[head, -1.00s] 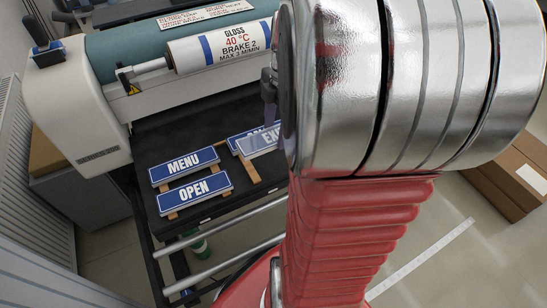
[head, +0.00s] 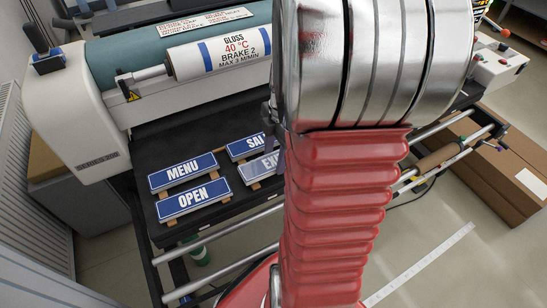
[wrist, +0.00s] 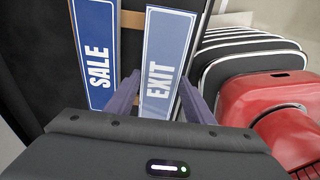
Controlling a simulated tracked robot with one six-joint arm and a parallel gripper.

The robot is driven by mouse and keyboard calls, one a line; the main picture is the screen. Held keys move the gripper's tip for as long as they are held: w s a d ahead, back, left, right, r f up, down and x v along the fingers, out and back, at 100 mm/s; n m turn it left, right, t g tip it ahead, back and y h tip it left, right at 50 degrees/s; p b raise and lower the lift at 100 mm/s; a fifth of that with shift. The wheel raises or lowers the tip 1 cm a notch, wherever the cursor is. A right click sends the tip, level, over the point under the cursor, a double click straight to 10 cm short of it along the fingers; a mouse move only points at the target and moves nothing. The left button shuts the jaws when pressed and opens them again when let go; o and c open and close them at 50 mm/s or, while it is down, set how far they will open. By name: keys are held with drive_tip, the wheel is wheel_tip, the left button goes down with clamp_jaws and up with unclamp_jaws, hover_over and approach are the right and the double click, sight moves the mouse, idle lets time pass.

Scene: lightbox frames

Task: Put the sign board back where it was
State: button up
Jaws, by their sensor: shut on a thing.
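The blue EXIT sign board (wrist: 166,50) stands between the two fingers of my gripper (wrist: 160,88) in the wrist view, and the gripper is shut on it. In the head view the EXIT board (head: 262,167) lies just below the SALE board (head: 240,147), its right end hidden by my arm. I cannot tell whether it touches the support under it. The SALE board also shows left of the EXIT board in the wrist view (wrist: 95,50), roughly parallel with a gap. The MENU board (head: 183,172) and OPEN board (head: 193,198) lie to the left on wooden strips.
The boards are on a black table (head: 150,150) in front of a laminator with a white roll (head: 215,52) and teal roller. Metal bars (head: 225,268) run along the table's near side. A cardboard box (head: 500,185) is on the floor at right.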

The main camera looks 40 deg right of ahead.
drive_tip(key=shift+f, duration=0.7)
drive_tip(key=o, duration=1.2)
wheel_tip(320, 180, up, 12)
drive_tip(key=d, duration=0.1)
drive_tip(key=shift+s+d, duration=0.15)
drive_tip(key=shift+d, duration=0.05)
